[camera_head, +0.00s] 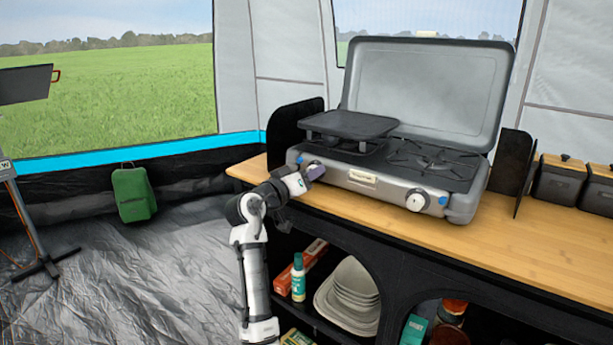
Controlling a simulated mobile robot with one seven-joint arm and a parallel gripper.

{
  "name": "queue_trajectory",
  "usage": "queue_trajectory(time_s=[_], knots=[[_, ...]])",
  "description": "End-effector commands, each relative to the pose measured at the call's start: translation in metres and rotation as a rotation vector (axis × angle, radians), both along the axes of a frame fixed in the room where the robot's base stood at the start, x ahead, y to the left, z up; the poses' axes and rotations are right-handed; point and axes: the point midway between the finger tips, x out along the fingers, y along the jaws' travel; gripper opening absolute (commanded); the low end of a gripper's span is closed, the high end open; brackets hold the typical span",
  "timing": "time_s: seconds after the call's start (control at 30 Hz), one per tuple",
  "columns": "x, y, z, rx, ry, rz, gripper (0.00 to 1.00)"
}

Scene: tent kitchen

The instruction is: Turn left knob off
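A grey camping stove (390,150) with its lid raised stands on the wooden counter. The left knob (300,159) is on the left end of the stove's front face and is mostly hidden by my gripper (315,171). My gripper is right at that knob, reached by my arm from the lower left. Its fingers are small and dark here, and I cannot tell whether they are open or shut, or whether they touch the knob. The right knob (417,201), white with a blue-marked dial beside it, is in plain view.
A black griddle plate (349,124) sits over the left burner, and the right burner grate (433,158) is bare. Black windscreen panels stand at both sides of the stove. Dark canisters (560,180) are at the right. The counter in front of the stove (470,245) is clear.

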Motion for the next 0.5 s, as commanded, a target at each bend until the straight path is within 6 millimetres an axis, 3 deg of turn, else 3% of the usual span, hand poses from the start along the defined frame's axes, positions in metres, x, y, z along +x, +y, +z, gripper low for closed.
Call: queue_trajectory(time_s=[0.27,0.5], knots=[[-0.006,0.005,0.0,-0.001,-0.001,0.001,0.52],[-0.043,0.033,-0.001,-0.001,-0.002,0.004,0.52]])
